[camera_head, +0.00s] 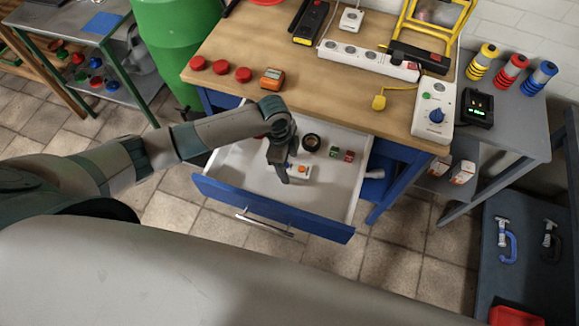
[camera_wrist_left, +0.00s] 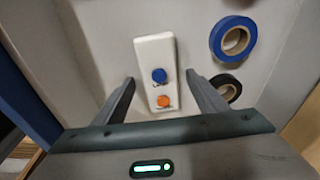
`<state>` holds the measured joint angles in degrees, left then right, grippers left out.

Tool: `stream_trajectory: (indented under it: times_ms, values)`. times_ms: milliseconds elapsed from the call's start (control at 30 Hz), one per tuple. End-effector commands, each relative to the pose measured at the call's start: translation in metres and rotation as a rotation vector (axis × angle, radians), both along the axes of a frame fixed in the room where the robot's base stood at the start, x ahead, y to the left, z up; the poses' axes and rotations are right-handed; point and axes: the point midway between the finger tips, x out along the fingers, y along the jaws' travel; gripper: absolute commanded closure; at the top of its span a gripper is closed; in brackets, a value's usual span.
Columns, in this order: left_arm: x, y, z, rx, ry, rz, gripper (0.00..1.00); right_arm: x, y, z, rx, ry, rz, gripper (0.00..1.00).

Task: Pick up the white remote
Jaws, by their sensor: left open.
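The white remote (camera_wrist_left: 158,60) lies in the open drawer. It is a slim white box with a blue button and an orange button. In the head view the remote (camera_head: 302,171) shows beside my left gripper (camera_head: 281,172), which partly hides it. My left gripper (camera_wrist_left: 158,98) is open. In the wrist view its two fingers stand on either side of the remote's near end, apart from it. My right gripper is not in view.
The drawer (camera_head: 240,180) is pulled out under the wooden workbench (camera_head: 235,50). A blue tape roll (camera_wrist_left: 232,39) and a black tape roll (camera_wrist_left: 226,88) lie right of the remote. Small green and red items (camera_head: 342,154) sit farther right. The drawer's front left is clear.

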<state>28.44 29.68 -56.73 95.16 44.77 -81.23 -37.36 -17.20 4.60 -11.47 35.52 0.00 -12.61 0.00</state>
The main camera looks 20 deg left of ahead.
Motion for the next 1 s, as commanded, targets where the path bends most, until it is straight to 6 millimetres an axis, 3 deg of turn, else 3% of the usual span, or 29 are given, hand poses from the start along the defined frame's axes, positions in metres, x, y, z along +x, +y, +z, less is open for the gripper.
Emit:
stream_trajectory:
  times_ms: [33, 233, 667, 967, 1000]
  values:
    - [0.000, 0.000, 0.000, 0.000, 0.000, 0.000, 0.34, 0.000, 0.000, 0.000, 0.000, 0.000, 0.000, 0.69]
    - [0.000, 0.000, 0.000, 0.000, 0.000, 0.000, 0.81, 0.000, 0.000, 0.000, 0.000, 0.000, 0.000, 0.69]
    - [0.001, 0.000, 0.005, -0.001, -0.002, 0.000, 0.81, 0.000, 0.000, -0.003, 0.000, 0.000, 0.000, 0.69]
    - [0.002, 0.000, 0.042, -0.003, -0.005, -0.001, 0.81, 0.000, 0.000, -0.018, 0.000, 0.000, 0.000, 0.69]
    - [-0.004, -0.009, 0.044, -0.005, -0.002, -0.005, 0.81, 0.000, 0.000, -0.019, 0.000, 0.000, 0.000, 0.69]
